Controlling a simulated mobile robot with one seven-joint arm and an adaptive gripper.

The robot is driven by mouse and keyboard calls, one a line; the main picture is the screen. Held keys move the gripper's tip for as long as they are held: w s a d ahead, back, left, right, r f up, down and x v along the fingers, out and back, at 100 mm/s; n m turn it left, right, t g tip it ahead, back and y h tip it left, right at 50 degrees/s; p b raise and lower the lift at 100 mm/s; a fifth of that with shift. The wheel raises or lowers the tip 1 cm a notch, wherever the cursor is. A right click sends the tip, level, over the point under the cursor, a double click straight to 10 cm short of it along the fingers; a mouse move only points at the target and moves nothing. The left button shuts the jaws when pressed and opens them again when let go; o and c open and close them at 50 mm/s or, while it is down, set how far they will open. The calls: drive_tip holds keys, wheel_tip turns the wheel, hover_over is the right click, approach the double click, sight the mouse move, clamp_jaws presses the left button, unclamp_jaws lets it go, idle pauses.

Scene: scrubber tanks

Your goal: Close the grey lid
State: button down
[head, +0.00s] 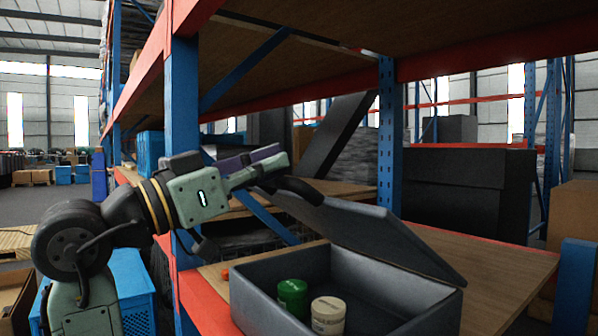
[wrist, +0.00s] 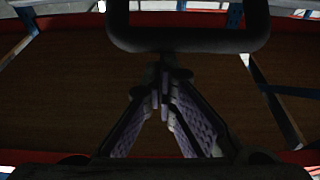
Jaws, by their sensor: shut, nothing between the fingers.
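The grey box (head: 265,281) stands on the wooden shelf with its grey lid (head: 375,237) raised at a slant, hinged along the right side. A dark curved bar (head: 298,189), seemingly the lid's handle, shows at the lid's upper left edge. A dark rounded bar (wrist: 188,40), perhaps the same handle, crosses the top of the wrist view. My gripper (head: 280,158) is at the lid's raised edge, just above the dark bar; I cannot tell whether they touch. Its purple-padded fingers (wrist: 164,85) meet at the tips and hold nothing.
A green can (head: 292,297) and a cream can (head: 328,316) stand inside the box. A blue rack post (head: 391,135) rises behind the lid, another blue post (head: 182,110) is behind my arm. A wooden shelf (head: 480,262) extends to the right, with another shelf overhead.

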drive_tip(key=s+a+f+t+h+b, duration=0.1)
drive_tip(key=s+a+f+h+b, duration=0.1)
drive_tip(key=f+b, duration=0.7)
drive_tip(key=s+a+f+t+h+b, duration=0.1)
drive_tip(key=a+f+h+b, duration=0.1)
drive_tip(key=f+b, duration=0.7)
wheel_tip(320, 180, down, 2)
drive_tip(key=shift+s+a+f+t+h, duration=0.2)
drive_tip(key=shift+s+a+t+h, duration=0.15)
drive_tip(key=shift+a, duration=0.4)
